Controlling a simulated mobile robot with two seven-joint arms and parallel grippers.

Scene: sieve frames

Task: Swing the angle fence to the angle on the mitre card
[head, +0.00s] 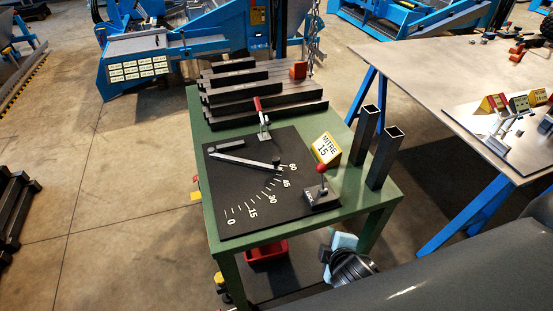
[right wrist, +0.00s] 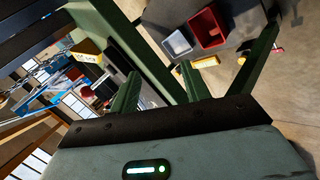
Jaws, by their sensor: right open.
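The angle fence (head: 245,160) is a grey bar on a black board (head: 225,190). It runs from a pivot at the board's upper left to near the 60 mark of a white scale marked 0, 15, 30, 45 and 60. The yellow and white mitre card (head: 326,149) reads "MITRE 15". A lever with a red knob (head: 322,169) stands upright on a base marked LOCK at the board's right corner. My right gripper (head: 338,246) is open and empty beyond the table's front right edge, apart from the fence. It also shows open in the right wrist view (right wrist: 158,76). My left gripper is out of view.
Two upright square tubes (head: 387,158) stand right of the card. A red-handled clamp (head: 262,118) stands at the board's back edge, before stacked dark bars (head: 265,92). A red bin (head: 265,254) is under the green table (head: 212,238). A steel-topped table (head: 435,75) stands right.

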